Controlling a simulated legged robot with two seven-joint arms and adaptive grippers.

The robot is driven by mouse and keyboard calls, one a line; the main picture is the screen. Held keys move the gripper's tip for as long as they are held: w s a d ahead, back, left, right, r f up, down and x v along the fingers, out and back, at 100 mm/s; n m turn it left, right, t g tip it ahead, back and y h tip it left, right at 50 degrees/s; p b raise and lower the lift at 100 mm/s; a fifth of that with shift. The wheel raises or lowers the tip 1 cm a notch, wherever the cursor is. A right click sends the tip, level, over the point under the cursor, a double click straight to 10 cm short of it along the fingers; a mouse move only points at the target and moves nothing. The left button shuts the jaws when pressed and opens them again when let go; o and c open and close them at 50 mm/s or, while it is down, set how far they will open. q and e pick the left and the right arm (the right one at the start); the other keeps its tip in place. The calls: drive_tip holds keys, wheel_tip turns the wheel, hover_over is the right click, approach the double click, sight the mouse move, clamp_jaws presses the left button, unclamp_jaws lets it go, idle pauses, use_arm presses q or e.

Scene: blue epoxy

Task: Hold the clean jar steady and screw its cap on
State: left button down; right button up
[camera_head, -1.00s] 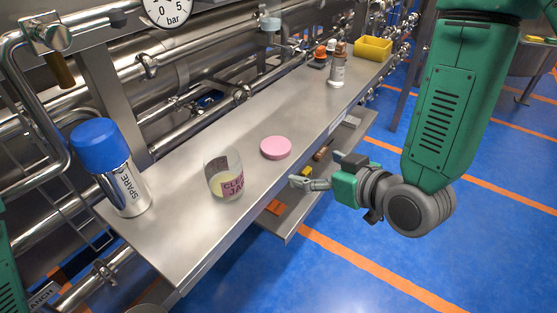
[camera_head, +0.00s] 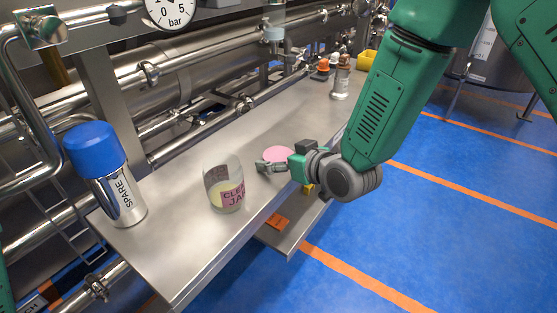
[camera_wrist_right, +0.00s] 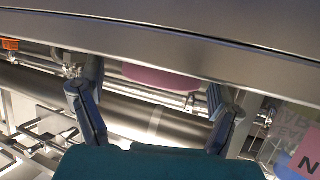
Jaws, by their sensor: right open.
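The clear jar (camera_head: 222,188), with a pink label reading "CLEAN JAR" and something pale yellow at its bottom, stands upright and uncapped on the steel bench (camera_head: 190,240). The pink round cap (camera_head: 279,153) lies flat on the bench to the right of the jar, partly hidden by my right gripper (camera_head: 264,166). That gripper is open and empty, at the cap's near side. In the right wrist view the cap (camera_wrist_right: 160,77) shows between the spread fingers, and part of the jar's label (camera_wrist_right: 308,155) is at the right. My left gripper is out of view.
A steel bottle with a blue cap, marked SPARE (camera_head: 118,193), stands at the bench's left end. A small bottle (camera_head: 341,80) and an orange-topped item (camera_head: 322,68) stand farther back. Pipes run behind the bench. A lower shelf (camera_head: 283,238) holds an orange tag.

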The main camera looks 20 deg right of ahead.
drive_tip(key=shift+w+a, duration=0.15)
drive_tip(key=c, duration=0.9)
